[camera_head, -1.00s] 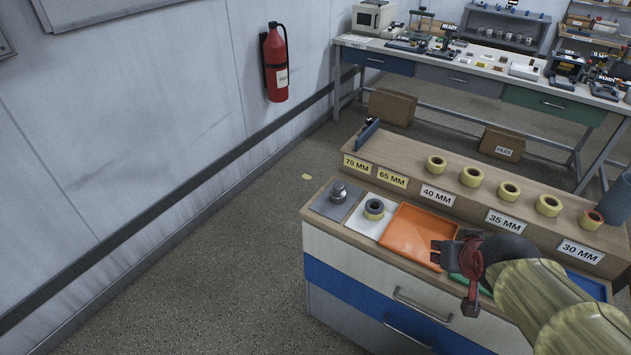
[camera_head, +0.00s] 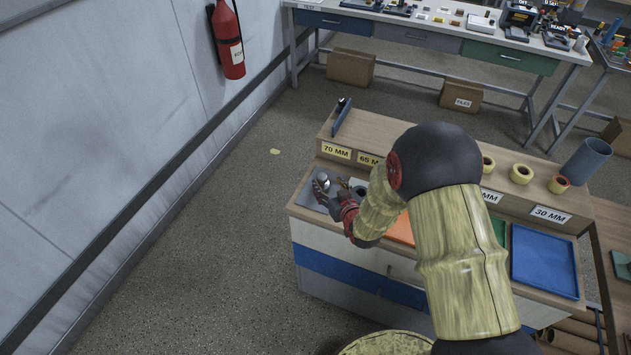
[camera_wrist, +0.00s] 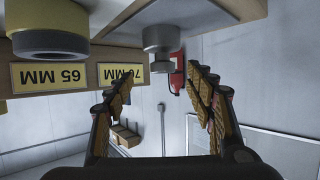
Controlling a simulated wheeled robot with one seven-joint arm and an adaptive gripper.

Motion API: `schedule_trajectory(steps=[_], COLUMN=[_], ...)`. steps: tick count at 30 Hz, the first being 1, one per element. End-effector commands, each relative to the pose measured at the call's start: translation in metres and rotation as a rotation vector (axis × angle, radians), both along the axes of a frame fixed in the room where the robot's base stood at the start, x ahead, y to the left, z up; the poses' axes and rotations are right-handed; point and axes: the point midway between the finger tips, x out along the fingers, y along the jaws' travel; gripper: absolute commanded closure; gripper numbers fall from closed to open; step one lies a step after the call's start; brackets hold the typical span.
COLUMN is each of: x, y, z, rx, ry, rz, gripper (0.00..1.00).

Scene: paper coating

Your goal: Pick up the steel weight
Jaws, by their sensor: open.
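The steel weight (camera_head: 323,183) is a small shiny cylinder with a narrower top knob. It stands on a grey mat (camera_head: 309,201) at the left end of the bench. In the wrist view, which is upside down, the steel weight (camera_wrist: 161,38) hangs at top centre, ahead of my fingertips. My gripper (camera_head: 332,189) is open and empty, close beside the weight. In the wrist view my gripper (camera_wrist: 160,80) has its fingers spread to either side of the weight's line. Whether a finger touches the weight cannot be told.
A tape roll (camera_wrist: 50,30) stands near the weight. A raised shelf with size labels (camera_head: 336,151) runs behind. My arm hides the bench's middle. A blue tray (camera_head: 545,262) lies to the right. A fire extinguisher (camera_head: 228,45) hangs on the wall.

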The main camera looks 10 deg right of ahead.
Motion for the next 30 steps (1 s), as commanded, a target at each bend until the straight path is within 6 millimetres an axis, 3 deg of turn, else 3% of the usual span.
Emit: schedule_trajectory(steps=[15, 23, 30], x=[0.055, 0.058, 0.058], y=[0.011, 0.011, 0.011], z=[-0.023, -0.024, -0.024], rx=[-0.001, 0.000, 0.000], ry=[0.001, 0.002, 0.002], rz=[0.000, 0.000, 0.000], gripper=[0.45, 0.45, 0.58])
